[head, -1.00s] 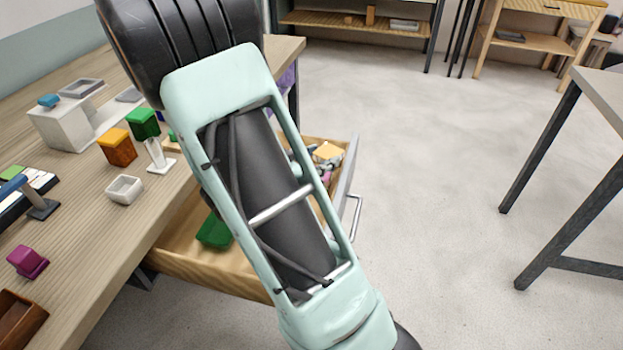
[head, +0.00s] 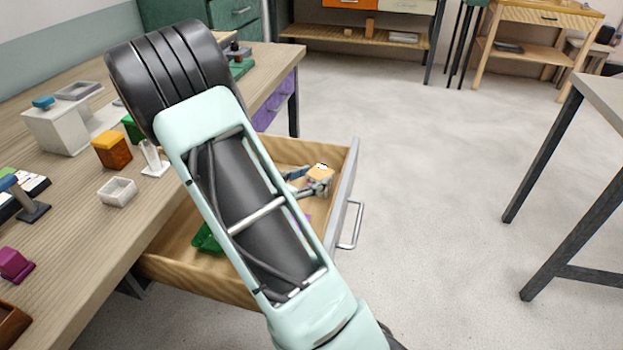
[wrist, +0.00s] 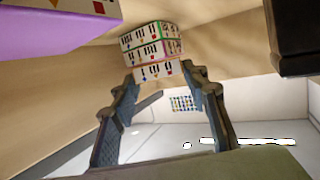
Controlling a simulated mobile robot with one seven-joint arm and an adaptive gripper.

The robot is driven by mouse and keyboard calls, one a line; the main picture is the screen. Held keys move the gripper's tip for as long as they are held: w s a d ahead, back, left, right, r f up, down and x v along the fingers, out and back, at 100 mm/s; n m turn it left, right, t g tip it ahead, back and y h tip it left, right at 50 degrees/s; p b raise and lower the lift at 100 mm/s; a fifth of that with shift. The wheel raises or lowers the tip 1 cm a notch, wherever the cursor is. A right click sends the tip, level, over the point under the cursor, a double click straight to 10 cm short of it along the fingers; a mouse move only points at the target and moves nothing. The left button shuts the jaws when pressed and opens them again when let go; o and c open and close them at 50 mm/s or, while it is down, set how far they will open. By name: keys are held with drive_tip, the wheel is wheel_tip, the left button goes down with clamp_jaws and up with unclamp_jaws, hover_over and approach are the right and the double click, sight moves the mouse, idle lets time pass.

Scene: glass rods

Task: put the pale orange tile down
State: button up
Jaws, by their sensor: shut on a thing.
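The pale orange tile (head: 320,172) shows in the head view at the right part of an open wooden drawer (head: 205,277). My gripper (head: 313,184) is shut on it, its grey fingers reaching up to the tile's edges. In the wrist view, my gripper (wrist: 166,78) has its fingertips on both sides of a short stack of white-faced, marked tiles (wrist: 150,45). The nearest layer lies between the tips. The tile's orange face does not show there, and I cannot tell whether it touches the layers beyond.
A green block (head: 207,238) lies in the drawer, partly behind my arm. A purple block (wrist: 60,25) and a dark block (wrist: 298,35) flank the wrist view. The worktop holds an orange block (head: 112,150) and a white dish (head: 117,191). Open floor lies right of the drawer.

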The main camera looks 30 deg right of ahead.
drive_tip(key=o, duration=1.3)
drive_tip(key=shift+f, duration=0.1)
drive_tip(key=shift+c, duration=0.2)
drive_tip(key=shift+a+r, duration=0.25)
drive_tip(key=p+v, duration=0.3)
drive_tip(key=v, duration=0.8)
drive_tip(key=shift+s+a, duration=0.2)
drive_tip(key=shift+r, duration=0.1)
